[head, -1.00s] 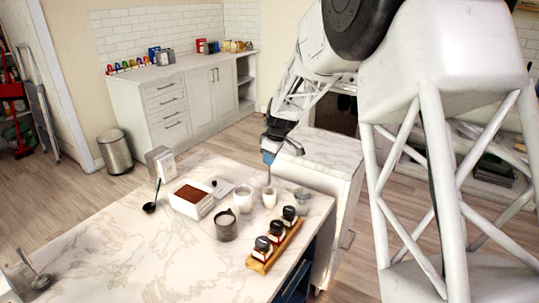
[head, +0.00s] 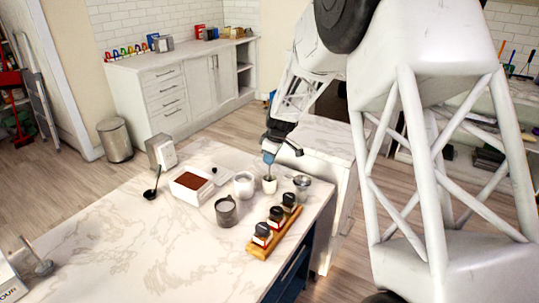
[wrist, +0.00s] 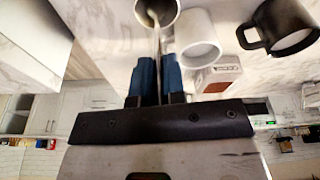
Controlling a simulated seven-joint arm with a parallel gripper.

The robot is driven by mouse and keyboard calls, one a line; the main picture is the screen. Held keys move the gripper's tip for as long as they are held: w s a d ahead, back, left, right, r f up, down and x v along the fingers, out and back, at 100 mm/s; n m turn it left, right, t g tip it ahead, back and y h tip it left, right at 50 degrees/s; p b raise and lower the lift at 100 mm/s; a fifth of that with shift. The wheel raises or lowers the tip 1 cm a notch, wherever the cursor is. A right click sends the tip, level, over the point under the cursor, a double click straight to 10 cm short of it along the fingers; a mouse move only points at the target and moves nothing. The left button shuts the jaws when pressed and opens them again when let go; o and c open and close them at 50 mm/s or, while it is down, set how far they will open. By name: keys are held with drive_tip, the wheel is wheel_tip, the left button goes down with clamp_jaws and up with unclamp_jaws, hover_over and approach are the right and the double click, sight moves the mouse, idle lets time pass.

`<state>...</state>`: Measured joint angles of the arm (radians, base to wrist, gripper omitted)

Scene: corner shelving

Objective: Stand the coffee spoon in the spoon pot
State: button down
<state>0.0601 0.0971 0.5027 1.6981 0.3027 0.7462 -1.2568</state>
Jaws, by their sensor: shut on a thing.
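My gripper (head: 268,157) is shut on the thin handle of the coffee spoon (wrist: 157,50), between its blue fingers. It is above a small pale pot (head: 269,186), which looks like the spoon pot. In the wrist view the far end of the spoon shows within the mouth of this pot (wrist: 168,8) at the top edge. How deep it reaches, and whether it touches the pot, I cannot tell. The spoon is hardly visible in the head view.
A white mug (head: 244,186) stands close left of the pot, and a metal cup (head: 302,187) close right. A dark grey mug (head: 227,212), a wooden rack of jars (head: 272,236) and a box of brown powder (head: 187,188) are nearby. The counter's front left is mostly clear.

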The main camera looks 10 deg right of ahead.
drive_tip(key=shift+f, duration=0.55)
drive_tip(key=c, duration=1.1)
unclamp_jaws()
drive_tip(key=v, duration=0.7)
drive_tip(key=shift+r, duration=0.4)
